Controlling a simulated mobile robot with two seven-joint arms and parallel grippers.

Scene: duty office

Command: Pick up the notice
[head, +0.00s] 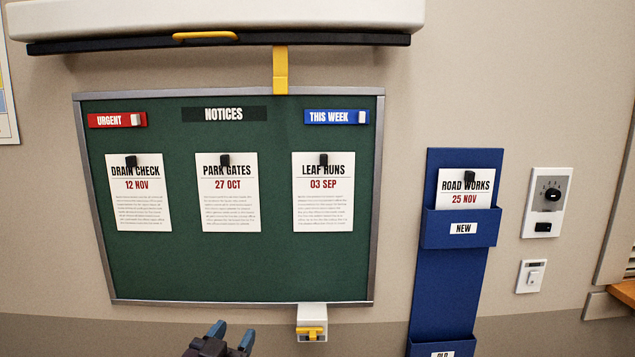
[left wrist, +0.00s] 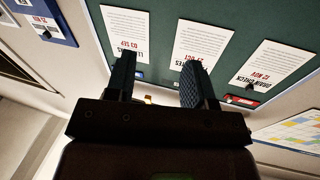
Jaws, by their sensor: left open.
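Three white notices hang on the green board: DRAIN CHECK (head: 139,205), PARK GATES (head: 229,205) and LEAF RUNS (head: 323,205), each with a black clip at its top. A fourth notice, ROAD WORKS (head: 464,190), stands in the blue wall pocket marked NEW (head: 430,238), its lower part hidden. My left gripper (head: 233,334) is open and empty below the board's lower edge. In the left wrist view its two fingers (left wrist: 158,68) are apart, with the notices appearing upside down beyond them. My right gripper is not in view.
The board (head: 180,280) has a red URGENT strip (head: 108,121) and a blue THIS WEEK strip (head: 328,117). A small white box with a yellow lever (head: 312,315) sits under its frame. A white housing with a black edge (head: 120,42) overhangs above. Switches (head: 550,200) are at the right.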

